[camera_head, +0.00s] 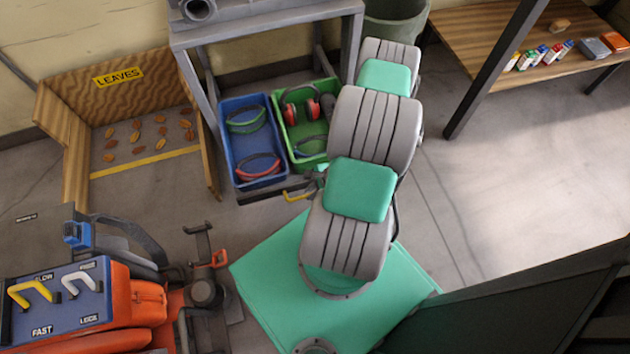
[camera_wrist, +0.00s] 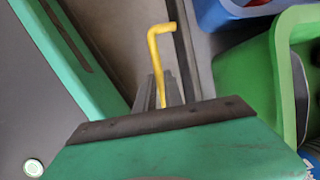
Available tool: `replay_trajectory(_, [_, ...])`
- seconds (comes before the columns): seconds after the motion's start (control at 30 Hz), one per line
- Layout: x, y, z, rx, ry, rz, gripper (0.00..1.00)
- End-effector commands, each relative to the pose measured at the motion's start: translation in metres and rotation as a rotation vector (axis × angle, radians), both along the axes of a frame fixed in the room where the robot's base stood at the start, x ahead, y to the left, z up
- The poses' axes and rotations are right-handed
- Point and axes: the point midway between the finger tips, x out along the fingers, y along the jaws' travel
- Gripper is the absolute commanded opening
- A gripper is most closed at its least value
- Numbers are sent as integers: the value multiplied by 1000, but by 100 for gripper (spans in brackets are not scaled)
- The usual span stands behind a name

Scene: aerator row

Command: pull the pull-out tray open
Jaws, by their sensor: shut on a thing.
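The pull-out tray (camera_head: 262,198) is a low dark tray under the grey bench. A blue bin and a green bin stand on it, and much of both shows in front of the bench top. Its yellow handle (camera_head: 296,196) sticks out at the front edge. My gripper (camera_head: 316,181) is at this handle, partly hidden by my arm in the head view. In the wrist view the bent yellow handle (camera_wrist: 158,50) runs down between the grey fingers of my gripper (camera_wrist: 164,95), which are shut on it. The exact contact is partly hidden.
The blue bin (camera_head: 232,148) and green bin (camera_head: 318,128) hold ear defenders and bands. An orange machine (camera_head: 148,300) stands at the lower left. A wooden leaf bay (camera_head: 72,150) is at the left. A wooden table (camera_head: 480,35) is at the upper right. The floor at right is clear.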

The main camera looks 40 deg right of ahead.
Motion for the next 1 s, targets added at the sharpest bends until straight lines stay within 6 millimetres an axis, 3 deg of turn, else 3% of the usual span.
replay_trajectory(0.53, [-6,7,-1,0,1,14,0])
replay_trajectory(0.57, [-6,7,-1,0,1,14,13])
replay_trajectory(0.8, [-6,7,0,0,1,12,33])
replay_trajectory(1.0, [-6,7,0,0,1,12,34])
